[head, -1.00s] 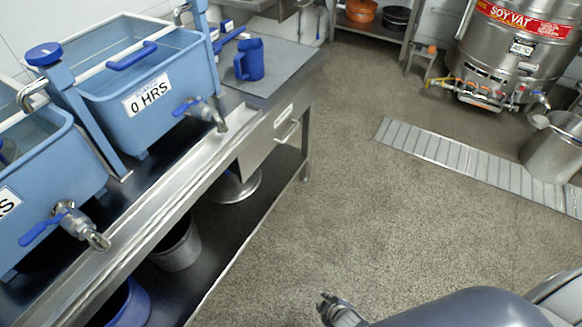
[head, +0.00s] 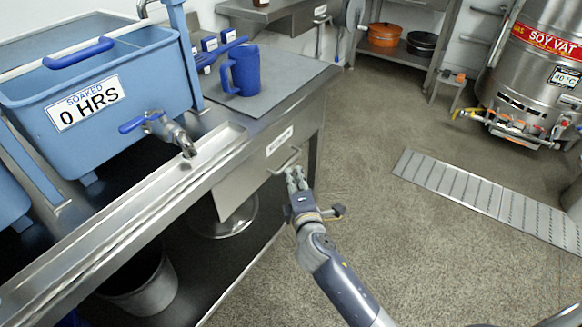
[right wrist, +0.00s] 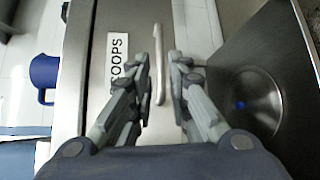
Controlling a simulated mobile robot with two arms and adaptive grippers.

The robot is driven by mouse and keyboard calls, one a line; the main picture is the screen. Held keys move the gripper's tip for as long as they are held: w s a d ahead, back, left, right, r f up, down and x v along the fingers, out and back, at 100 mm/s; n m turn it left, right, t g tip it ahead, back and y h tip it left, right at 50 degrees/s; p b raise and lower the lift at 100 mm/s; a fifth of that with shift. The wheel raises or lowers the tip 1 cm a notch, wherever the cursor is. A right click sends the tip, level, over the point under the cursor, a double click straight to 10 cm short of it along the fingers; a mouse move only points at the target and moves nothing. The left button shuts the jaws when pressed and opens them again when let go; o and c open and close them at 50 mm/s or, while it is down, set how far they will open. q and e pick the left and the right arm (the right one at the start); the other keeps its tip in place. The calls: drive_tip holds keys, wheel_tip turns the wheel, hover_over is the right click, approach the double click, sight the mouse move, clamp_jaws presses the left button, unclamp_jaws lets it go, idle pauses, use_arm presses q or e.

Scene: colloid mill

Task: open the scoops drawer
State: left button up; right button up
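The scoops drawer (head: 262,160) is a steel front under the counter's right end, with a small white label and a bar handle (head: 284,161). It looks closed. In the right wrist view the label reads SCOOPS and the handle (right wrist: 159,64) stands out from the drawer front (right wrist: 135,30). My right gripper (head: 295,176) is at the handle in the head view. My left gripper is not in view.
A blue jug (head: 241,72) stands on the counter (head: 270,98) above the drawer. A blue soaking tub (head: 110,85) with a tap is to its left.

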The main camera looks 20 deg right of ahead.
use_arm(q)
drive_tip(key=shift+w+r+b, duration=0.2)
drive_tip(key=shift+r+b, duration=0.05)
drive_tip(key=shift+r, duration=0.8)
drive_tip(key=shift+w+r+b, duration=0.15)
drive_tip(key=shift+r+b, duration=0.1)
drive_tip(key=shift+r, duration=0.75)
use_arm(e)
drive_tip(key=w+f, duration=0.1)
drive_tip(key=w, duration=0.5)
drive_tip(key=shift+w+d, duration=0.4)
drive_tip(key=shift+d, duration=0.05)
drive_tip(key=shift+c, duration=0.4)
clamp_jaws()
